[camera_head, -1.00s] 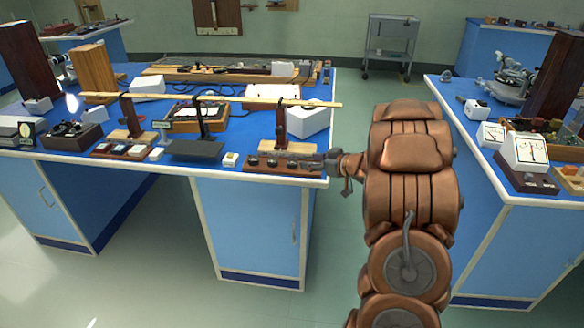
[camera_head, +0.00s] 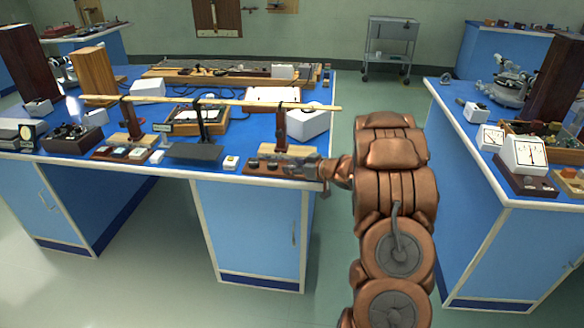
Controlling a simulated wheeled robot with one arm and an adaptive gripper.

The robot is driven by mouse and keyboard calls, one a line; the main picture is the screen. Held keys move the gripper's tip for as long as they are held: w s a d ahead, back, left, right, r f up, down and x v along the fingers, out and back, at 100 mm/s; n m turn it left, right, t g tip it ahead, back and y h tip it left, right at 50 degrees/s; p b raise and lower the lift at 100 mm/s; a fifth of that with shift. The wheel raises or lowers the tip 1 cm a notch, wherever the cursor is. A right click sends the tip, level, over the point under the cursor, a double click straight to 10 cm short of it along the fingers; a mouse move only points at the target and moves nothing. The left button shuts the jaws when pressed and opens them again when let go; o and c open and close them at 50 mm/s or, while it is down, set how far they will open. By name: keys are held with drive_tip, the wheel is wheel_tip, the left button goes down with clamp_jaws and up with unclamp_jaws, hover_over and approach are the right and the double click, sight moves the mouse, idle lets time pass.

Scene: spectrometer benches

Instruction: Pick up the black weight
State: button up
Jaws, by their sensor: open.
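A dark wooden block (camera_head: 250,169) lies at the front right edge of the left blue bench. Small dark round pieces sit in a row on it, and one of them (camera_head: 267,165) still shows at its left part. Which piece is the black weight I cannot tell at this size. My gripper (camera_head: 292,168) is open, reaching in from the right at the block's level. It covers the block's right part and hides what sits there. Whether the fingers touch a piece or surround one cannot be seen.
A long wooden bar (camera_head: 215,102) on upright stands runs above the bench top, just behind my gripper. A white box (camera_head: 306,122) stands behind it. A second blue bench (camera_head: 455,150) with meters is at the right, with open floor between.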

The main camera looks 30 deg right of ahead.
drive_tip(key=shift+c, duration=0.4)
clamp_jaws()
